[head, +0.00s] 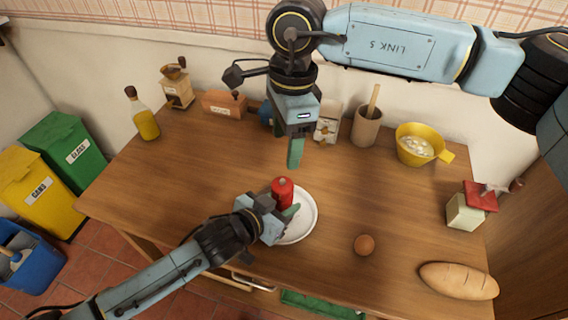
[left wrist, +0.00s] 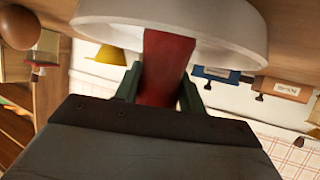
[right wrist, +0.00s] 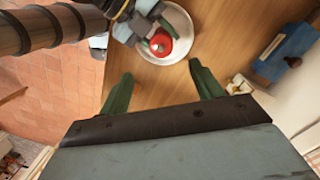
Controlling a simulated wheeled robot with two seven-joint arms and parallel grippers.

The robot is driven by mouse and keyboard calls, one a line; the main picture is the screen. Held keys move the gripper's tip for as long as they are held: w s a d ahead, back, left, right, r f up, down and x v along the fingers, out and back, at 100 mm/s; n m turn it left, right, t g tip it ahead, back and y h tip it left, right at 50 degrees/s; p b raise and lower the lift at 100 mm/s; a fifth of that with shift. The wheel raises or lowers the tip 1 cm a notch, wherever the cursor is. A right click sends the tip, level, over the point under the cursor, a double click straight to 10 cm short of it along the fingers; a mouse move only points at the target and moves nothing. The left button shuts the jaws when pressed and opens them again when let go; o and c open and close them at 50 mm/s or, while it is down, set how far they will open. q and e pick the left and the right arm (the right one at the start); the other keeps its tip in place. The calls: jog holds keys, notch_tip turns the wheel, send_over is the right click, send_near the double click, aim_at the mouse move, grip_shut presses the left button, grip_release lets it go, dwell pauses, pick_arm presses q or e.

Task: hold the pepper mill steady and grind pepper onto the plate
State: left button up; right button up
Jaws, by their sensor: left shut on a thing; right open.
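A red pepper mill (head: 283,190) stands at the white plate (head: 307,228) on the wooden table. My left gripper (head: 280,212) is shut on the mill's body; the left wrist view shows its green fingers on both sides of the red body (left wrist: 166,68), with the plate (left wrist: 225,25) beyond. My right gripper (head: 295,152) is above the table behind the mill, pointing down. In the right wrist view its green fingers (right wrist: 158,88) are spread and empty, and the mill's red top (right wrist: 160,43) lies ahead of them. Whether the mill touches the plate is not clear.
A brown egg (head: 364,245) and a bread loaf (head: 458,280) lie at the front right. A yellow bowl (head: 420,143), a mortar (head: 367,128), a bottle (head: 142,114) and a coffee grinder (head: 177,88) stand along the back. The table left of the plate is clear.

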aim_at(285, 182)
jog(key=w+d+f+n+g+y, duration=0.1)
jog(key=w+d+n+g+y, duration=0.1)
jog(key=d+n+y, duration=0.15)
jog(key=shift+h, duration=0.35)
jog(key=x, duration=1.1)
jog(key=shift+w+f, duration=0.15)
jog(key=shift+f, duration=0.3)
jog(key=c, duration=1)
jog(key=shift+m+t+y, duration=0.4)
jog(key=shift+m+t, duration=0.6)
jog(key=shift+m, duration=1.35)
jog(key=o, duration=1)
